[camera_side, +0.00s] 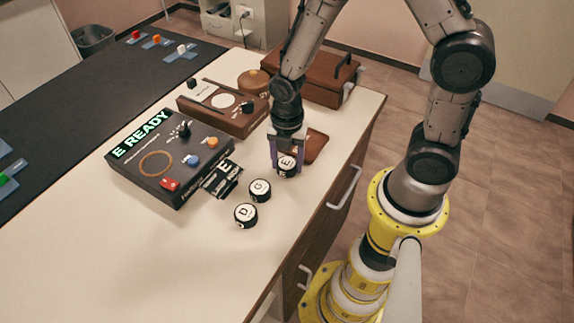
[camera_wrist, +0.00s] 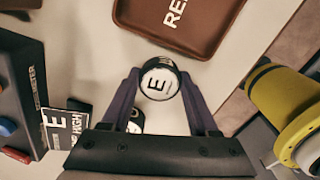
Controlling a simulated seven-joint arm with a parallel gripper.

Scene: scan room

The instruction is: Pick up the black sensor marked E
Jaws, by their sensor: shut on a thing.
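The black sensor marked E (camera_side: 286,166) is a short black cylinder with a white top. My gripper (camera_side: 285,158) is shut on it, one finger on each side. In the wrist view the sensor E (camera_wrist: 159,85) sits between the two purple fingers of my gripper (camera_wrist: 160,88), its letter facing the camera. I cannot tell whether it touches the table. Two similar sensors, marked G (camera_side: 260,190) and D (camera_side: 245,215), stand on the table in front of it. In the wrist view one is mostly hidden behind my gripper.
A black console (camera_side: 150,175) reading "E READY" stands to the left, with a card marked E (camera_side: 222,178) beside it. A brown tray (camera_wrist: 205,20) lies just behind the gripper. A brown device (camera_side: 215,118) and a brown case (camera_side: 325,80) stand farther back. The front of the table is clear.

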